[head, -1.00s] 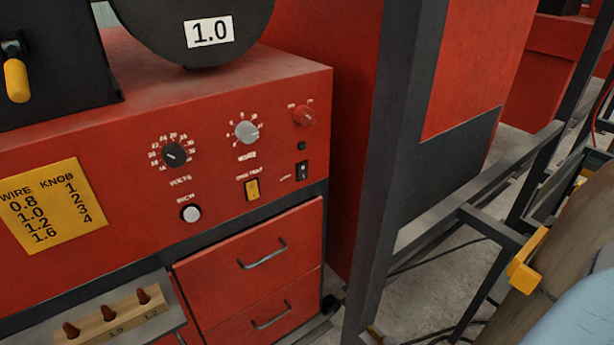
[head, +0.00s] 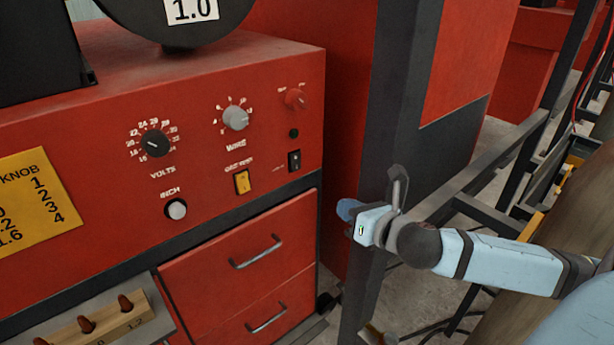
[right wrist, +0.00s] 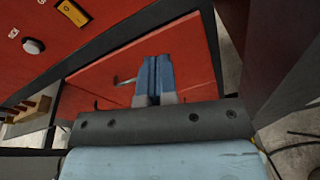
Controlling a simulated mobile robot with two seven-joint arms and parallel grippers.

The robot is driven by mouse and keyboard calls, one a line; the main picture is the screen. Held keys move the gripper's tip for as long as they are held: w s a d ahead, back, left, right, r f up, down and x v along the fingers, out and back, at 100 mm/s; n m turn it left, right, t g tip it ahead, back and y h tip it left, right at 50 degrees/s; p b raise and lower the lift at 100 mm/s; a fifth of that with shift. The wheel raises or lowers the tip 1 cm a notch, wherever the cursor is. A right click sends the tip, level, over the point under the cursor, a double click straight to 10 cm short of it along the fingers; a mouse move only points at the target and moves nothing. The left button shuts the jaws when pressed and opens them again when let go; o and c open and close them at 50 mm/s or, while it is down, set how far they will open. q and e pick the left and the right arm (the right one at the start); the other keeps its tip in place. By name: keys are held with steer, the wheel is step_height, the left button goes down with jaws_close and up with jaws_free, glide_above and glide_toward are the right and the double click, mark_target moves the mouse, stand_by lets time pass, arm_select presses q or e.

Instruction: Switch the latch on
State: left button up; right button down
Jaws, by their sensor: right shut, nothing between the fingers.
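A red machine panel (head: 75,140) carries a black rocker switch (head: 294,161) at its right side and a yellow rocker switch (head: 242,182) to the left of it. My right gripper (head: 347,209) is right of and below the switches, apart from the panel, by the dark upright post. In the right wrist view its two blue fingers (right wrist: 153,78) are together with nothing between them. The yellow switch also shows in the right wrist view (right wrist: 73,12). My left gripper is out of view.
The panel also has a volts knob (head: 156,144), a wire knob (head: 235,118), a red knob (head: 295,99) and a white inch button (head: 176,209). Drawers (head: 240,250) lie below. The dark post (head: 385,130) stands close beside my right arm.

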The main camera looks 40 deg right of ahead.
mark_target(297, 169)
step_height(297, 169, up, 4)
steer(key=n, duration=0.3)
steer(key=shift+f+t, duration=0.2)
steer(key=shift+t, duration=0.2)
steer(key=w+p, duration=0.1)
steer(key=w, duration=0.3)
steer(key=w+f+p, duration=0.1)
steer(key=w, duration=0.3)
steer(key=w+a+p, duration=0.1)
steer(key=w, duration=0.3)
steer(key=shift+w+f+p, duration=0.15)
steer(key=shift+w+p, duration=0.1)
steer(key=shift+p, duration=0.1)
steer(key=shift+w+a+f, duration=0.1)
steer(key=shift+w+f, duration=0.1)
steer(key=shift+w, duration=0.45)
steer(key=shift+f, duration=0.1)
